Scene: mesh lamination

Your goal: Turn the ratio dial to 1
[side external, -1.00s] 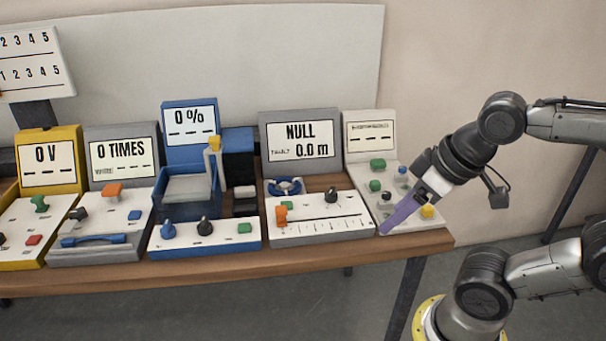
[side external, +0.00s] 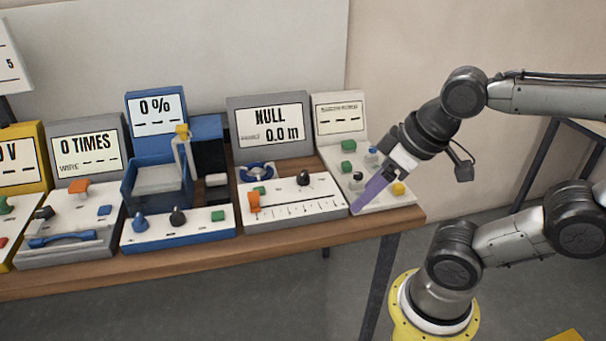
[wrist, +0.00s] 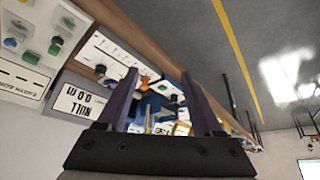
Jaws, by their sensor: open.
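My gripper (side external: 358,208) is open and empty, its purple fingers pointing down over the front left of the rightmost panel (side external: 388,203). In the side view one finger hides the other. The wrist view shows both fingers (wrist: 160,72) spread apart, with nothing between them. Dial labels are too small to read, so I cannot tell which is the ratio dial. Black knobs show on the NULL unit (side external: 303,179) and on the blue unit (side external: 178,217). The rightmost panel has a green knob (side external: 348,146), a small blue-grey knob (side external: 373,150) and a yellow knob (side external: 398,189).
The NULL unit's orange slider (side external: 253,201) stands at the left of its scale. The blue unit has an upright lever (side external: 183,150). A grey TIMES unit (side external: 85,155) and a yellow unit stand further left. The wooden table edge (side external: 290,243) runs along the front.

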